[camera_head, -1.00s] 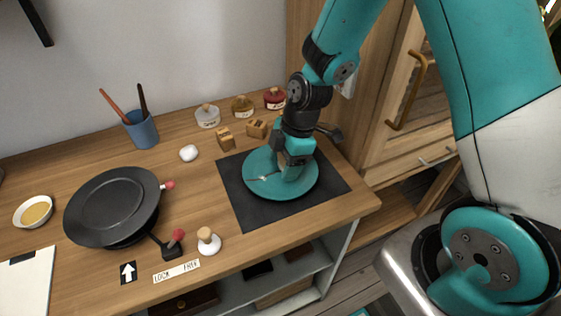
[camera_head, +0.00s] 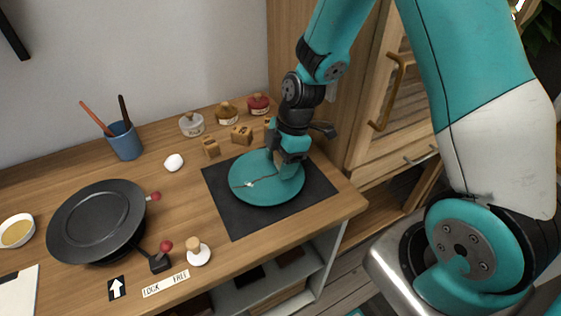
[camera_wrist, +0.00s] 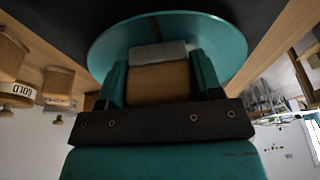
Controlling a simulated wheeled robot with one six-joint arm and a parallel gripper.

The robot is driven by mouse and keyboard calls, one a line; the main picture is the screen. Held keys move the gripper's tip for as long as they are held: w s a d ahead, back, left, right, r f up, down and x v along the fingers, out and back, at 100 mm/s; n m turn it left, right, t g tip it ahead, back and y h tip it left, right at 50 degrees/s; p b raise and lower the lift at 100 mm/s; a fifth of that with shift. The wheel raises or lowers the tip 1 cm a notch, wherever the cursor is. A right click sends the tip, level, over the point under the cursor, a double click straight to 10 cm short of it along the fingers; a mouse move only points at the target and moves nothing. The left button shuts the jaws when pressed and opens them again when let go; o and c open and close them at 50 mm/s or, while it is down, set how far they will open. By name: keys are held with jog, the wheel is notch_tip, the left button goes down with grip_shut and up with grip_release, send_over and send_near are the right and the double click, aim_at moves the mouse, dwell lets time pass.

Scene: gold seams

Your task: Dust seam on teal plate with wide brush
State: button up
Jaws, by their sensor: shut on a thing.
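The teal plate (camera_head: 265,197) lies on a dark mat. A thin brownish seam (camera_head: 240,186) with a pale spot runs across it toward my gripper. My gripper (camera_head: 289,170) is over the plate's right back part, pointing down. In the wrist view, the gripper (camera_wrist: 160,90) is shut on the wide brush, a wooden block (camera_wrist: 160,84) with a grey bristle edge (camera_wrist: 158,52). The bristles are over the plate (camera_wrist: 205,35), and a dark stretch of seam (camera_wrist: 155,28) shows beyond them. I cannot tell whether the bristles touch the plate. In the head view the gripper hides the brush.
The dark mat (camera_head: 235,222) reaches near the table's right edge. Small wooden blocks (camera_head: 241,135) and lidded jars (camera_head: 191,124) stand behind.

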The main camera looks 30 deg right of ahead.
aim_at(244, 184)
jog(key=shift+s+a, duration=0.1)
jog(key=shift+s, duration=0.25)
jog(key=shift+w, duration=0.25)
jog(key=shift+s, duration=0.3)
jog(key=shift+w, duration=0.3)
jog(key=shift+s, duration=0.25)
jog(key=shift+w+a, duration=0.25)
jog(key=shift+a, duration=0.55)
jog(key=shift+s+a, duration=0.2)
jog(key=shift+a, duration=0.3)
jog(key=shift+s+a, duration=0.2)
jog(key=shift+a, duration=0.25)
jog(key=shift+w+a, duration=0.55)
jog(key=shift+a, duration=0.2)
jog(key=shift+s+a, duration=0.5)
jog(key=shift+a, duration=0.3)
jog(key=shift+w+a, duration=0.55)
jog(key=shift+a, duration=0.2)
